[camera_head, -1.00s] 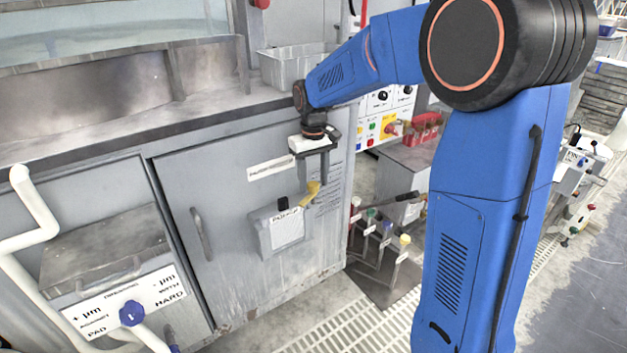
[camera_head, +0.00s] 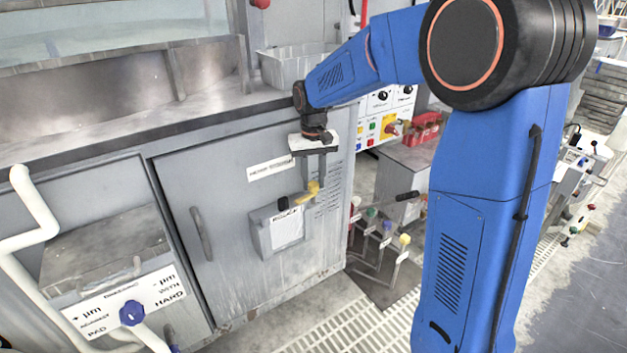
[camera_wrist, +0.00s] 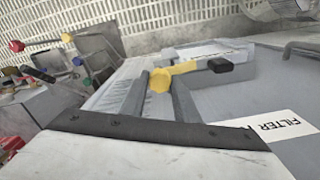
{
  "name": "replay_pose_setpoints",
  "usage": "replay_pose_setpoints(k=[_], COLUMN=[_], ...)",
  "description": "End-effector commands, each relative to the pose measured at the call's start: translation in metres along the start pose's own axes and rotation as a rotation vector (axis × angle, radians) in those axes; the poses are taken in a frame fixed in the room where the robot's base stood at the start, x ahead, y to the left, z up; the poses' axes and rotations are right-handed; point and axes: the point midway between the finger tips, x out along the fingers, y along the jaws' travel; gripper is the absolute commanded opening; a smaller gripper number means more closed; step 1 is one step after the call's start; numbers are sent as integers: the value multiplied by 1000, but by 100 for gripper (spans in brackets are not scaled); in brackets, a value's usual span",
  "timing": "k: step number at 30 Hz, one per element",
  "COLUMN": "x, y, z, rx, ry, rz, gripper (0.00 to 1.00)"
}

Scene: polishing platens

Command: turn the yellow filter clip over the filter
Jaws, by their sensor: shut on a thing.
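The yellow filter clip (camera_head: 313,188) is a short yellow lever with a black end, at the upper right of the grey filter box (camera_head: 262,236) on the cabinet front. Its black end lies over the box's top edge. My gripper (camera_head: 316,178) reaches down from above and is shut on the clip's yellow knob. In the wrist view the two fingers (camera_wrist: 166,92) close around the yellow knob of the clip (camera_wrist: 183,68), and its black end points right. The filter box (camera_wrist: 208,50) with its pale panel shows behind it. The fingertips partly hide the knob.
The grey cabinet door (camera_head: 180,180) with its handle is left of the box. Several colored-knob levers (camera_head: 385,235) stand on the floor at the right. A "FILTER" label (camera_wrist: 285,124) is on the cabinet front. A grey bin (camera_head: 290,66) stands on the ledge above.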

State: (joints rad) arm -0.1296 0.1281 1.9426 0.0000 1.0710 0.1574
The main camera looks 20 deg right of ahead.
Motion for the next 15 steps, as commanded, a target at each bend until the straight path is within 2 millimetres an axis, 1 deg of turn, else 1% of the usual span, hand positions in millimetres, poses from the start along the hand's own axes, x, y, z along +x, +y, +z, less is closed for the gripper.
replay_pose_setpoints(k=[3, 6, 15], x=[0, 0, 0], y=[0, 0, 0], z=[0, 0, 0], rx=[73, 109, 124], ry=[0, 1, 1], rz=[0, 0, 0], gripper=[5, 5, 5])
